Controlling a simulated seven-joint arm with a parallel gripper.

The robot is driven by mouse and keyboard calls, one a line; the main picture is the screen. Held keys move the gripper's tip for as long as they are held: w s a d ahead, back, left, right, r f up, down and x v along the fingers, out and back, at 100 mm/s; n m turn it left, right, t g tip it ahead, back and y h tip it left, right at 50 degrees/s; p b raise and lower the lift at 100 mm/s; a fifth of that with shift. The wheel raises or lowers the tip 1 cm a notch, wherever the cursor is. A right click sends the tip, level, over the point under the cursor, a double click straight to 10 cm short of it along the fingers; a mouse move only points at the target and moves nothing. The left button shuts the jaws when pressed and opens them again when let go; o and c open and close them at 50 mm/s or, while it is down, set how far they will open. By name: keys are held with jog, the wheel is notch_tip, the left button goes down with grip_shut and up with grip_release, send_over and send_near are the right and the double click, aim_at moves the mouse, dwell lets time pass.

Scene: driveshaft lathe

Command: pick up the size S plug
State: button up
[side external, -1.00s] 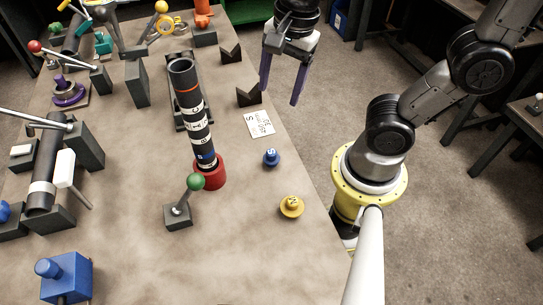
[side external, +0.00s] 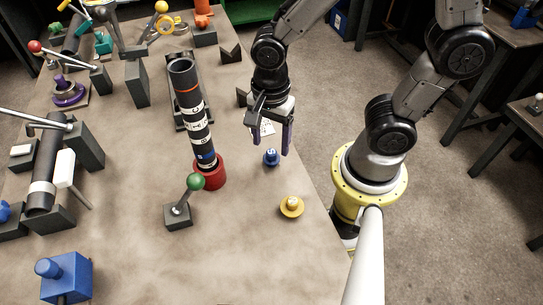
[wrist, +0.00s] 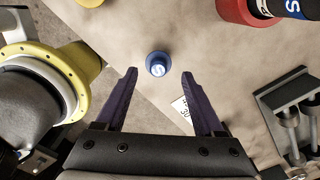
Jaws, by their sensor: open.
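The size S plug (side external: 271,158) is a small blue plug with a white S on its top. It stands upright on the table near its right edge. In the wrist view the plug (wrist: 158,64) lies just beyond the fingertips, roughly midway between them. My gripper (side external: 271,148) is open and empty, with two purple fingers pointing down over the table by the plug. The fingers also show in the wrist view (wrist: 159,72), spread apart on either side. The fingers do not visibly touch the plug.
A yellow plug (side external: 291,207) stands nearer the camera. A black shaft (side external: 197,125) rises from a red collar (side external: 209,173) to the left. A green-knobbed lever (side external: 180,212) stands in front. A white card (side external: 266,128) lies partly hidden behind my gripper.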

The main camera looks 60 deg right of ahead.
aim_at(271, 152)
jog(key=shift+s+a+f, duration=0.1)
jog(key=shift+s+f, duration=0.05)
jog(key=shift+f, duration=2.15)
grip_shut()
